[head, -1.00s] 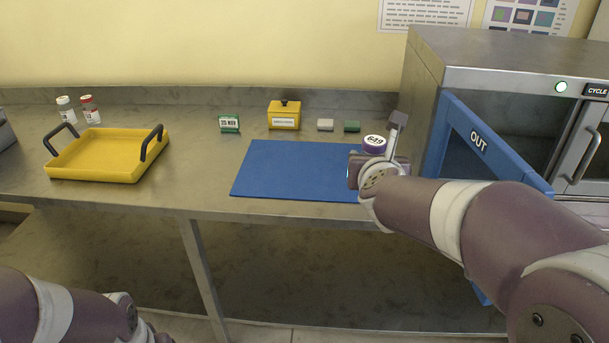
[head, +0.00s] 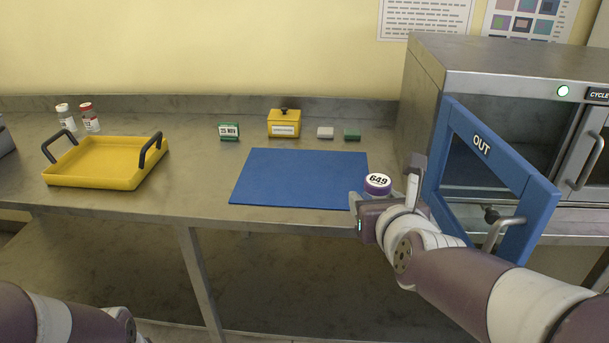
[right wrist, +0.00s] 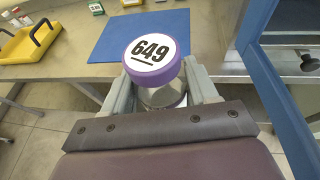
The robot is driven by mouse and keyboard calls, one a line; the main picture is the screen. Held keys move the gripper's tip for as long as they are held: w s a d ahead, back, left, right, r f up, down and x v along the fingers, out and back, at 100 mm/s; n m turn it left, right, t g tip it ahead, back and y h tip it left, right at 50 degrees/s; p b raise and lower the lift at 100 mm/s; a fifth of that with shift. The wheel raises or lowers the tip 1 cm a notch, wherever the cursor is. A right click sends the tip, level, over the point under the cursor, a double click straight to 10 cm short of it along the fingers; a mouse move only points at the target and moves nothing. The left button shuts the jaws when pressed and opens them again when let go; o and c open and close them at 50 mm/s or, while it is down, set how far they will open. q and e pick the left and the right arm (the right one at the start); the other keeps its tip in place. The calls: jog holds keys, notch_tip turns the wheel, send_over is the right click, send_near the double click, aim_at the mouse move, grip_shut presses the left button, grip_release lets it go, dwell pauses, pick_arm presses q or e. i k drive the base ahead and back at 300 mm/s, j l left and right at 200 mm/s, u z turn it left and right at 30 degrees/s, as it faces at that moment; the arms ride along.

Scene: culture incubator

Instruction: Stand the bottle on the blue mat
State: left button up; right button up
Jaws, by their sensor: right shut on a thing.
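The bottle (head: 378,184) has a purple cap with a white label reading 649. My right gripper (head: 385,194) is shut on it, near the right front corner of the blue mat. In the right wrist view the bottle (right wrist: 154,60) is upright between the two fingers of the gripper (right wrist: 163,92), with a clear body under the cap. The blue mat (head: 298,177) lies flat and bare on the steel bench; it also shows beyond the bottle in the wrist view (right wrist: 115,38). At lower left in the head view only part of my left arm shows; its gripper is out of the picture.
The incubator's blue OUT door (head: 540,195) stands open close to my right arm. A yellow tray (head: 95,180) is at left, with two small vials (head: 90,117) behind it. A yellow box (head: 284,123), a green date block (head: 229,132) and two small blocks (head: 352,135) stand behind the mat.

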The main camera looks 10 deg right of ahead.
aim_at(292, 180)
jog(key=i+l, duration=0.15)
jog(key=i, duration=0.85)
